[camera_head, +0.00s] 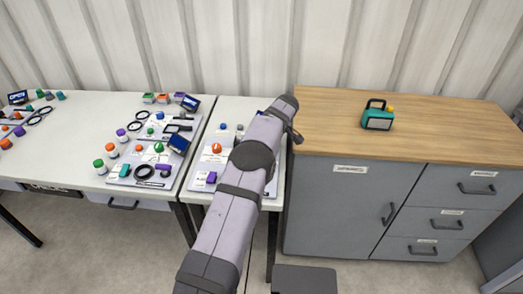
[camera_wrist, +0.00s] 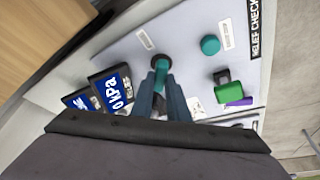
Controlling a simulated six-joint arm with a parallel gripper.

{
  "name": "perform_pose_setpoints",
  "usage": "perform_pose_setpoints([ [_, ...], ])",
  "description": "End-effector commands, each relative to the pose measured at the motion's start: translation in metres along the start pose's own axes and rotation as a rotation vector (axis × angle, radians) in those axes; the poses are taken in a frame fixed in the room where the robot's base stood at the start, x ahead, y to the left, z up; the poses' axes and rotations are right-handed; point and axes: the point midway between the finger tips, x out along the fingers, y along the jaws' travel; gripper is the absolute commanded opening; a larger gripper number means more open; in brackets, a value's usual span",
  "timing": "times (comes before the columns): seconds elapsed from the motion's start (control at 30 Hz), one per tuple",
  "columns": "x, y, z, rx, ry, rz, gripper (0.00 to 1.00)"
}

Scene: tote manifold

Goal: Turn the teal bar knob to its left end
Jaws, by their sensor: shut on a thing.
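In the wrist view the teal bar knob (camera_wrist: 161,67) sits on a dark round base on the pale panel (camera_wrist: 185,25). My gripper (camera_wrist: 161,88) is shut on the knob, with one finger along each side of the bar. The fingers cover the lower part of the knob. A small white label (camera_wrist: 145,39) is on the panel beside the knob. In the head view my arm covers the knob and the gripper.
In the wrist view a teal round button (camera_wrist: 210,45), a green block (camera_wrist: 229,90) and a purple part (camera_wrist: 240,101) are right of the gripper. Two blue displays (camera_wrist: 113,90) stand to the left. A wooden-topped cabinet (camera_head: 440,125) is beside the table in the head view.

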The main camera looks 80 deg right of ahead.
Motion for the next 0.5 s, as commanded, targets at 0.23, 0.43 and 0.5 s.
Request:
perform_pose_setpoints([
  [0.23, -0.0009, 0.001, 0.0002, -0.088, -0.002, -0.036, 0.0],
  [0.43, -0.0001, 0.0008, 0.0009, -0.126, -0.003, -0.053, 0.0],
  [0.5, -0.0002, 0.0011, 0.0008, -0.133, -0.003, -0.055, 0.0],
])
